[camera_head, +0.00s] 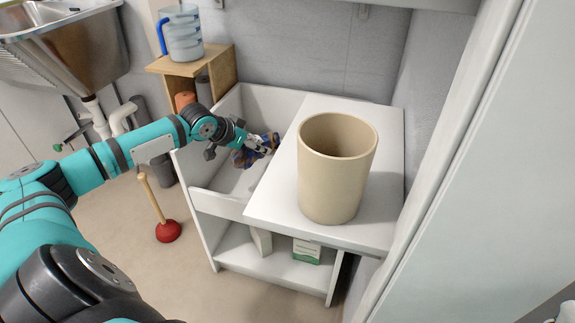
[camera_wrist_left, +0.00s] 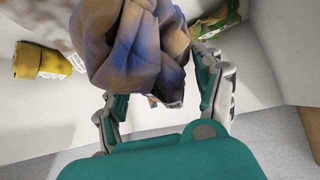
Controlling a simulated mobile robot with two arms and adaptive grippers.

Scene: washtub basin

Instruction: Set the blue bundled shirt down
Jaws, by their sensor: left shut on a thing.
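The blue bundled shirt (camera_head: 244,157) shows small in the head view, blue and brownish, within the open left part of the white basin unit (camera_head: 216,203). My left gripper (camera_head: 259,145) reaches into that part from the left and is shut on the shirt. In the left wrist view the crumpled shirt (camera_wrist_left: 138,48) fills the upper middle, between the fingers of the left gripper (camera_wrist_left: 168,92). I cannot tell whether the shirt touches the basin floor.
A tall beige bin (camera_head: 330,185) stands on the unit's white top (camera_head: 390,150), right of the gripper. In the wrist view, a yellow item (camera_wrist_left: 38,62) and a green-yellow item (camera_wrist_left: 214,20) lie near the shirt. A red plunger (camera_head: 168,231) stands on the floor.

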